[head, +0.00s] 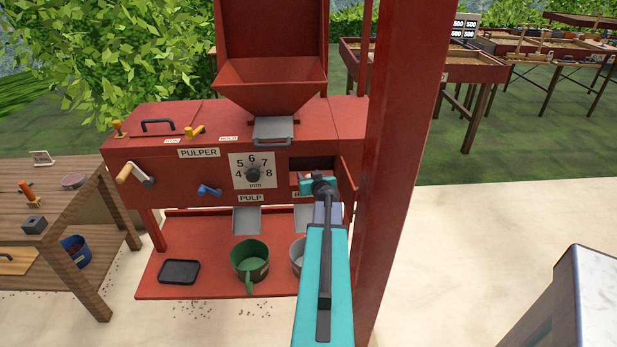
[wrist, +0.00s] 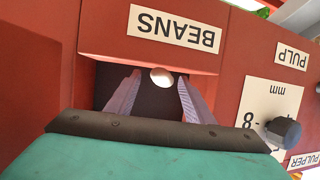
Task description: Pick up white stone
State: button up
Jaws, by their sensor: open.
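In the wrist view, a small pale round white stone (wrist: 161,77) lies inside a dark opening in the red pulper, just below the upside-down BEANS label. My gripper (wrist: 154,90) is open, with its two grey fingers reaching into the opening, one on each side of the stone. The stone shows near the far end of the gap between the fingers. I cannot tell whether either finger touches it. In the head view my teal arm reaches to the opening at the machine's right side, and the stone is hidden there.
The red pulper (head: 190,165) has a numbered dial (head: 253,172) left of the opening. A red post (head: 405,120) stands close to the right of my arm. A green cup (head: 250,262) and a black tray (head: 180,272) sit on the lower shelf. A wooden table (head: 60,205) stands at left.

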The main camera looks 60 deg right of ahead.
jog(key=shift+w+d+f, duration=0.1)
jog(key=shift+w+f, duration=0.05)
jog(key=shift+w, duration=0.2)
jog(key=shift+s, duration=0.15)
jog(key=shift+d, duration=0.1)
jog(key=c, duration=1.1)
jog(key=shift+c, duration=0.2)
